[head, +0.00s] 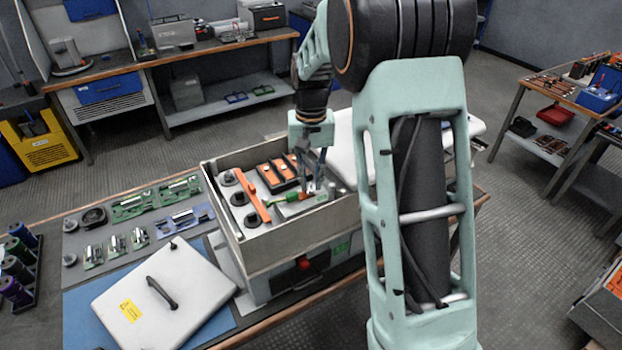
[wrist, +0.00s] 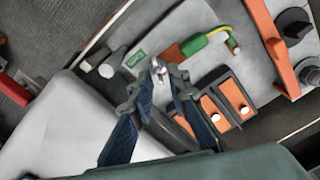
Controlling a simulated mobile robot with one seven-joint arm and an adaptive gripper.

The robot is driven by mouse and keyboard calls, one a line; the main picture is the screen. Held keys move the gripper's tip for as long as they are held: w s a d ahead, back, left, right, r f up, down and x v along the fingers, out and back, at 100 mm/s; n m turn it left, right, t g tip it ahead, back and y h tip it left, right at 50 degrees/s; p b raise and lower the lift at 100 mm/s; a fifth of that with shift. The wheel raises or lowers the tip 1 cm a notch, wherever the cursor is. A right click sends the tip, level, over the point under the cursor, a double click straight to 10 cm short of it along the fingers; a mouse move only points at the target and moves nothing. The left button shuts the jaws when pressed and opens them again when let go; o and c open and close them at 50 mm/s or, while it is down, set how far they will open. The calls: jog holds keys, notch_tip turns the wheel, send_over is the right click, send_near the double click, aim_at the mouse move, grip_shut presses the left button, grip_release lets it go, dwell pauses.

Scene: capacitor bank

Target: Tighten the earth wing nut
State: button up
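The open grey capacitor box (head: 262,262) stands on the bench in the head view. My gripper (head: 314,184) reaches down inside its right part. In the wrist view, my gripper's fingertips (wrist: 164,80) come close together on either side of a small silvery piece, which looks like the earth wing nut (wrist: 158,68). I cannot tell whether they touch it. The green-and-yellow earth lead (wrist: 207,38) lies beside it, apart from the fingers; its green part also shows in the head view (head: 279,200). The fingers hide the nut in the head view.
An orange bar (wrist: 270,38) and dark round terminals (wrist: 294,24) lie inside the box, with orange-topped black blocks (wrist: 222,105) near the fingers. The box walls stand close around my gripper. A removed lid (head: 180,305) with a black handle lies at the front left.

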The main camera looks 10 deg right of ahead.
aim_at(311, 187)
notch_tip(311, 187, up, 12)
dwell(0.5)
jog(key=shift+s+r, duration=0.1)
